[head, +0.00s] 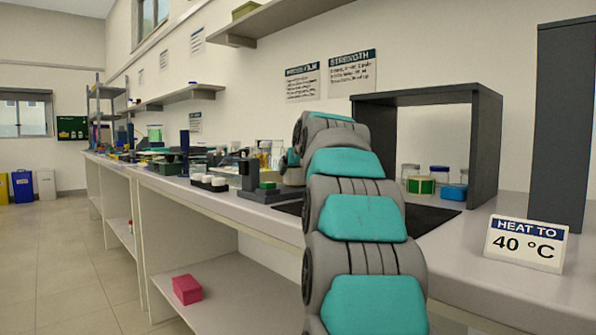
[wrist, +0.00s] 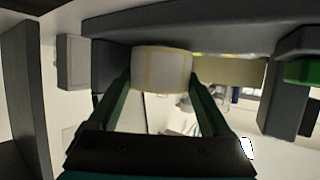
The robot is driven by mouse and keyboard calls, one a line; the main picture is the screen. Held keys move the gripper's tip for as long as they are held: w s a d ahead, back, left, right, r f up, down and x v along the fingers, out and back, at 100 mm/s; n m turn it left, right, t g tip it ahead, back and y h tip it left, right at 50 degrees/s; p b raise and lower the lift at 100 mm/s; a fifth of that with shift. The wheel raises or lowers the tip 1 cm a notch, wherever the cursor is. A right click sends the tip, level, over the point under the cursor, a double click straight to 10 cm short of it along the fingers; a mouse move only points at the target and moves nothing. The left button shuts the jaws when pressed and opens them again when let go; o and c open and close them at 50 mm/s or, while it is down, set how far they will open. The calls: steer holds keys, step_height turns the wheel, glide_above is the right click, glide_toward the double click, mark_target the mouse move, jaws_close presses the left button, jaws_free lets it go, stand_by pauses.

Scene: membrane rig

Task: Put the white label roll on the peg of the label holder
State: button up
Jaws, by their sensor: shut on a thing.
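In the wrist view a white label roll (wrist: 162,68) sits between the two green fingers of my gripper (wrist: 160,85), which is shut on it. In the head view my arm hides the gripper and the roll. A dark stand with an upright post (head: 247,172) and a green block stands on the bench just left of my arm; it looks like the label holder. In the wrist view dark grey parts (wrist: 225,28) lie close above the roll. A tan piece runs right from the roll; I cannot tell whether it is the peg, nor whether the roll touches it.
White-capped jars (head: 208,182) stand left of the dark stand. A dark open frame (head: 487,130) stands on the bench to the right, with jars and a blue box (head: 454,192) by it. A "HEAT TO 40 °C" sign (head: 525,243) stands near the front edge.

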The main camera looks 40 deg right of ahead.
steer(key=shift+f, duration=0.3)
steer(key=o, duration=1)
steer(key=shift+s, duration=0.1)
steer(key=shift+v, duration=3.85)
